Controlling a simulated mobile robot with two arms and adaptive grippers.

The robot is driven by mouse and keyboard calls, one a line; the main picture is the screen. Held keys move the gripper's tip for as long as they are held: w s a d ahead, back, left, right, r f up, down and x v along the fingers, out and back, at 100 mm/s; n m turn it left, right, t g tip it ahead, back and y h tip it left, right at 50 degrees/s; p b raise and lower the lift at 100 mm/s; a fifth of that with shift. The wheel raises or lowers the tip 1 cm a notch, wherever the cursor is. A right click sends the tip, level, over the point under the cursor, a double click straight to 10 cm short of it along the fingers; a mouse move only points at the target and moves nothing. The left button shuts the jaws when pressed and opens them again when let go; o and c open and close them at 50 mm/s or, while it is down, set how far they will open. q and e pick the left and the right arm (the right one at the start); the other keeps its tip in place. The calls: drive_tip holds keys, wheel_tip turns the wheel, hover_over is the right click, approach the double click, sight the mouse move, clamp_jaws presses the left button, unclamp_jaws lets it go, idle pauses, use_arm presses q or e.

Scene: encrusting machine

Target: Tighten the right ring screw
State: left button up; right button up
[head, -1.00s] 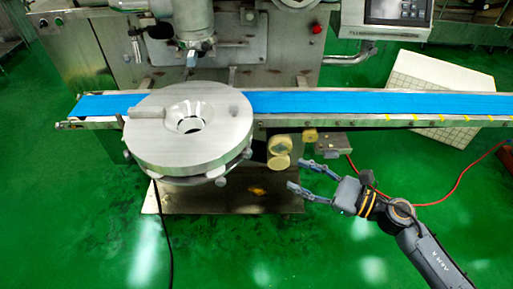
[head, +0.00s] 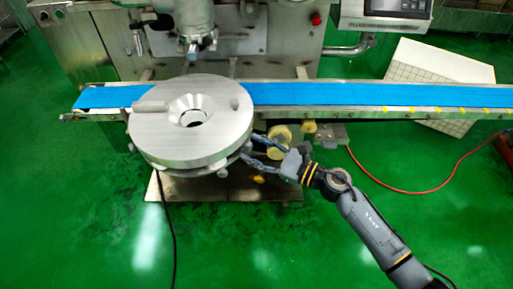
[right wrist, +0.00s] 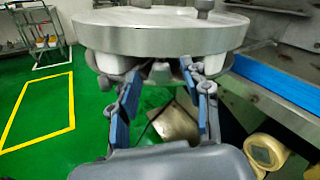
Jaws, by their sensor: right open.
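The round steel disc (head: 160,135) with a central funnel hole sits in front of the blue conveyor in the head view, with its ring and small screw knobs under the rim. My right gripper (head: 249,148) is at the disc's right edge, its fingers pointing left. In the right wrist view the disc (right wrist: 165,38) fills the top, and my open right gripper (right wrist: 161,78) has one finger on each side of a small grey screw knob (right wrist: 160,72) under the rim. Contact cannot be told. Another knob (head: 222,173) shows at the ring's front. My left gripper is not in view.
The blue conveyor belt (head: 350,94) runs behind the disc. Yellowish round knobs (head: 279,137) stand close behind my right gripper; one also shows in the right wrist view (right wrist: 262,151). A metal base plate (head: 190,188) lies below. The green floor in front is mostly clear.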

drive_tip(key=shift+c, duration=0.4)
clamp_jaws()
